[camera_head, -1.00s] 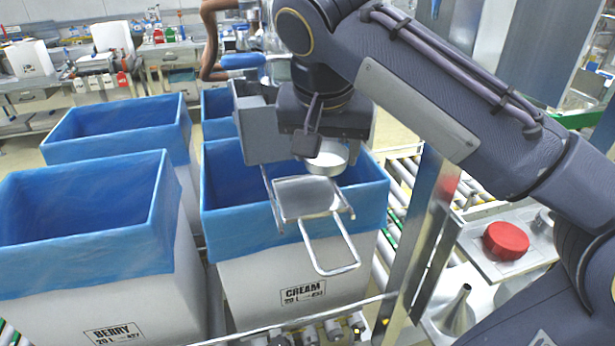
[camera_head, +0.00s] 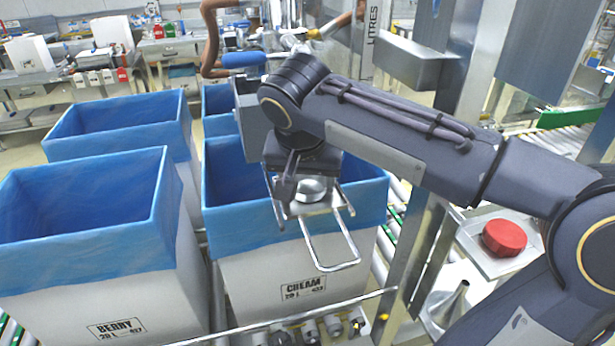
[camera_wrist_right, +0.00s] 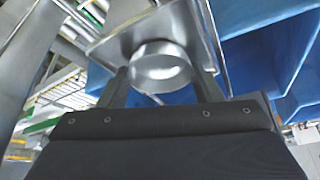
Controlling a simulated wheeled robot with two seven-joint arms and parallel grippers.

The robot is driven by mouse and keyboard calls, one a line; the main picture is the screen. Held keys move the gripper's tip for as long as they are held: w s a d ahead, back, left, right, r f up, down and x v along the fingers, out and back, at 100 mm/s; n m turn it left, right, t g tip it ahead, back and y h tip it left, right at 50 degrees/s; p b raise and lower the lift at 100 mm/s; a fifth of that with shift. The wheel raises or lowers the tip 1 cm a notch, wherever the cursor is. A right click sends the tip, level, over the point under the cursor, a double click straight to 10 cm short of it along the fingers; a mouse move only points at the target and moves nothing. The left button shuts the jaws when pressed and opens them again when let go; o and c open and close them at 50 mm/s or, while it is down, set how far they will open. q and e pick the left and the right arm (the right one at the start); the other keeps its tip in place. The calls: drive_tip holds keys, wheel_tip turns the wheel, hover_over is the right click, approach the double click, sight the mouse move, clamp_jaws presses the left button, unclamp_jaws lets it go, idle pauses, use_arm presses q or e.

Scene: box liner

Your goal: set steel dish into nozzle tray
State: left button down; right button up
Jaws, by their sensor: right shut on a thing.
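The steel dish (camera_head: 309,190) is a small round metal dish. My right gripper (camera_head: 297,193) is shut on it, over the nozzle tray. The right wrist view also shows the dish (camera_wrist_right: 160,66) between the two fingers (camera_wrist_right: 160,88). The nozzle tray (camera_head: 326,207) is a flat metal plate with a wire handle at the front, above the CREAM box. It also shows in the right wrist view (camera_wrist_right: 118,45), behind the dish. Whether the dish touches the plate I cannot tell. The gripper and wrist hide the back of the tray. My left gripper is not in view.
The CREAM box (camera_head: 355,190) and BERRY box (camera_head: 165,240), both lined in blue, stand below and to the left. A metal post (camera_head: 415,250) rises right of the tray. A red lid (camera_head: 504,238) and a steel funnel (camera_head: 445,308) are at the right.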

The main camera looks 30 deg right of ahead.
drive_tip(key=shift+f, duration=0.15)
drive_tip(key=o, duration=1)
drive_tip(key=shift+r, duration=0.35)
drive_tip(key=v, duration=1.1)
drive_tip(key=shift+s+a+r+p, duration=0.15)
drive_tip(key=shift+s+r+p, duration=0.05)
drive_tip(key=shift+r+p, duration=0.15)
drive_tip(key=shift+f, duration=0.1)
